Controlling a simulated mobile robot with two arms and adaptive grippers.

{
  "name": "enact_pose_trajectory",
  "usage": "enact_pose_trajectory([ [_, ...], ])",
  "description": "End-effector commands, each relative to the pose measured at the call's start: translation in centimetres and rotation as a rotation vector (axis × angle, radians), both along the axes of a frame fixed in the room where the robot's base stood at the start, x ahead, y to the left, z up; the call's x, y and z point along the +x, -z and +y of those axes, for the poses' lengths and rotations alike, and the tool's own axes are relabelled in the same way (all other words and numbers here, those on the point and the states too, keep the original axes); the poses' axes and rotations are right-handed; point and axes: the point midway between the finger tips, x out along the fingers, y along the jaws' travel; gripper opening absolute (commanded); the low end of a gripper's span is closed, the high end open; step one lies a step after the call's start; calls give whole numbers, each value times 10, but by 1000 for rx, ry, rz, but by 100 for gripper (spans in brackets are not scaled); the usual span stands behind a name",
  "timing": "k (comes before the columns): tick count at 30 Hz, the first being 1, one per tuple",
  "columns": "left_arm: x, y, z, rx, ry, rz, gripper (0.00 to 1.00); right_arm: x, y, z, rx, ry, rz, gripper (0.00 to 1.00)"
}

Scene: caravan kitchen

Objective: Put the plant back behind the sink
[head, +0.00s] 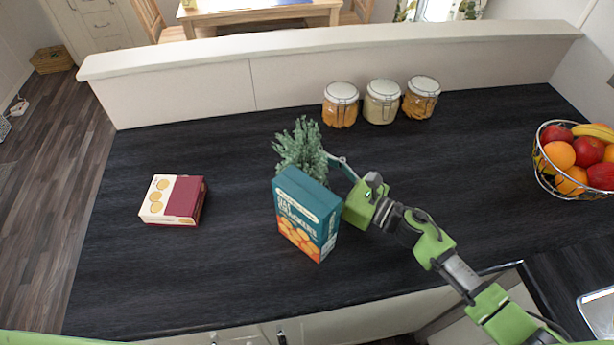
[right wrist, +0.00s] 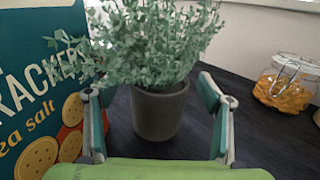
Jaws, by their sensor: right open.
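The plant (head: 302,150) is a bushy green herb standing on the dark counter, partly hidden behind a cracker box in the head view. In the right wrist view the plant (right wrist: 155,45) stands upright in a dark grey pot (right wrist: 158,112). My right gripper (right wrist: 158,100) is open, with its two fingers on either side of the pot in the picture; I cannot tell whether they touch it. In the head view my right gripper (head: 342,172) reaches in beside the cracker box toward the plant. The sink (head: 599,312) shows only its edge at the lower right. My left gripper is not in view.
The teal cracker box (head: 305,215) stands upright close to my right gripper's left finger. A red and cream box (head: 173,200) lies at the left. Three glass jars (head: 381,102) stand along the back ledge (head: 300,72). A fruit basket (head: 545,178) is at the right. The counter's left side is mostly clear.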

Motion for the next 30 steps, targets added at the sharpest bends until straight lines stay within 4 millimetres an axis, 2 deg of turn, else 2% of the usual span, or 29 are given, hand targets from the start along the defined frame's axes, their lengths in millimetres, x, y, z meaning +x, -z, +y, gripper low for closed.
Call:
enact_pose_trajectory([
  [4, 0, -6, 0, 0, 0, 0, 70, 8, -1, 12, 1, -1, 1, 73],
  [12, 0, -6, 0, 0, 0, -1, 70, 8, 1, 13, -1, -1, 1, 73],
  [19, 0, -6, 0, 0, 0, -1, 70, 8, 1, 13, 0, -1, 1, 15],
  [30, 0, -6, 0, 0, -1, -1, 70, 9, -5, 14, 2, -2, -4, 15],
])
